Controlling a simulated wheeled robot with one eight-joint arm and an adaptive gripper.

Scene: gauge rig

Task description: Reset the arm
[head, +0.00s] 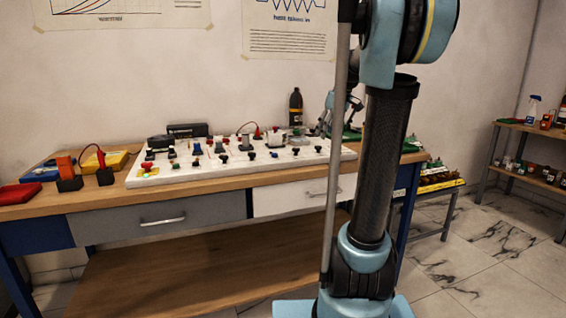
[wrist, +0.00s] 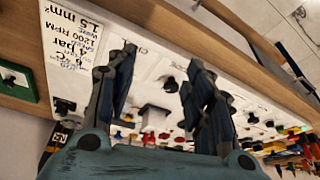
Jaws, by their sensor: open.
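My gripper (wrist: 160,68) is open, with its two dark fingers apart and nothing between them in the wrist view. Behind them is a white board (wrist: 145,62) with several knobs and coloured connectors. In the head view the board (head: 150,182) lies on the workbench, and my gripper (head: 338,104) shows above its right end, partly hidden by my arm. I cannot tell the exact height of the fingers above the board. My arm rises at the right of the head view and reaches over the bench.
The wooden workbench (head: 222,186) has drawers below. Red, blue and yellow items lie at its left; a dark bottle (head: 295,106) stands at the back. A shelf (head: 530,128) with bottles stands far right. In the wrist view a printed label (wrist: 68,45) lies left of the fingers.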

